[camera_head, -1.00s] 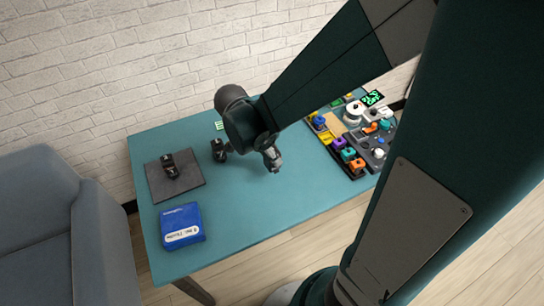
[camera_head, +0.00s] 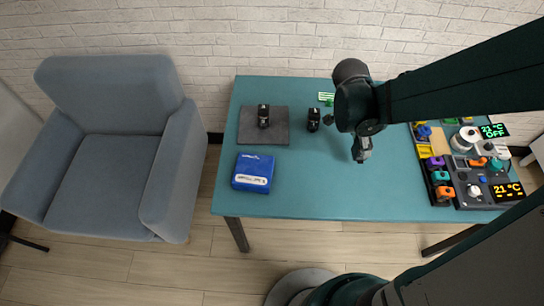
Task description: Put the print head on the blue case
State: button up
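Two small black devices stand on the teal table. One black device (camera_head: 263,115) is on a dark grey mat (camera_head: 277,137); the other black device (camera_head: 313,119) is on the bare table right of the mat. Either could be the print head; I cannot tell which at this size. The blue case (camera_head: 252,172) lies flat and closed in front of the mat, with nothing on top. My gripper (camera_head: 345,136) is right of the second black device, its fingers spread apart and nothing seen between them. Its wrist hides part of the table behind.
A block of colourful parts, a white spool (camera_head: 464,138) and a panel with lit displays (camera_head: 507,191) fill the table's right end. A small green-and-white card (camera_head: 326,98) lies at the back. The front middle of the teal table (camera_head: 320,190) is clear. A blue-grey armchair (camera_head: 120,150) stands left.

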jog(key=w+a+r+n+p, duration=0.1)
jog(key=a+r+n+p, duration=0.15)
jog(key=a, duration=1.65)
notch_tip(320, 180, up, 3)
jog(key=n+t+p, duration=0.1)
jog(key=p, duration=0.1)
send_over(253, 168)
jog(key=shift+f+y, duration=0.1)
jog(key=shift+y, duration=0.2)
jog(key=shift+f, duration=0.1)
jog(key=shift+f+b, duration=0.6)
jog(key=shift+f, duration=2.25)
jog(key=shift+f+b, duration=0.4)
jog(key=shift+f, duration=1.7)
jog(key=shift+f, duration=0.15)
